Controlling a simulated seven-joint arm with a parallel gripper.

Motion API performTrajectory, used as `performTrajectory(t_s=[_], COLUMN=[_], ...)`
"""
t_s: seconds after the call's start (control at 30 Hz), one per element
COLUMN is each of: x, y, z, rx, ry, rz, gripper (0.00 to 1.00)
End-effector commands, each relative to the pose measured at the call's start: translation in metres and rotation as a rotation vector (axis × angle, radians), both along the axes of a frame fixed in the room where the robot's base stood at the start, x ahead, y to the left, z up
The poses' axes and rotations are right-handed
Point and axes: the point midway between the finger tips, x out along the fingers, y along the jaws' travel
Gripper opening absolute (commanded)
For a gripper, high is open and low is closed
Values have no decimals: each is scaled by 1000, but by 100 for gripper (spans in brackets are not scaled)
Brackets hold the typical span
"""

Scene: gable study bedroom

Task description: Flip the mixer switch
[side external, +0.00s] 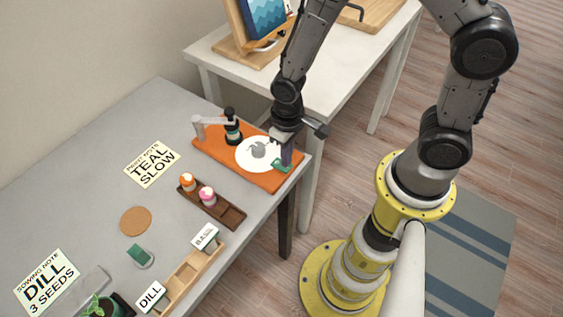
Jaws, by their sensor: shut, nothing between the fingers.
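The mixer appears to be the unit on an orange base (210,147) at the far right end of the grey table. It has a pale grey arm (212,120) with a black upright head (232,127). A white disc (245,153) with a grey shape on it lies on the base. A small green part (280,168), perhaps the switch, sits at the base's right corner. My gripper (287,163) is shut and empty, pointing down right at this green part. I cannot tell whether it touches it, and the switch's position is hidden.
A brown tray (232,217) with an orange and a pink pot stands in front of the mixer. A note reading TEAL SLOW (152,164) lies to its left. A wooden rack (190,270), a cork coaster (135,221) and a DILL note (46,281) are nearer. A white desk (335,75) stands behind.

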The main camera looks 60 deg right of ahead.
Motion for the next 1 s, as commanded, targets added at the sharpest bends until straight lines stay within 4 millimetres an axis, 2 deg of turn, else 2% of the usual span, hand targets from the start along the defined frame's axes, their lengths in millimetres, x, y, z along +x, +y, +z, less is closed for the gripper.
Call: performTrajectory(t_s=[1.0], x=[0], y=[0], z=[-13], rx=[0], ry=[0], rz=[0], gripper=[0])
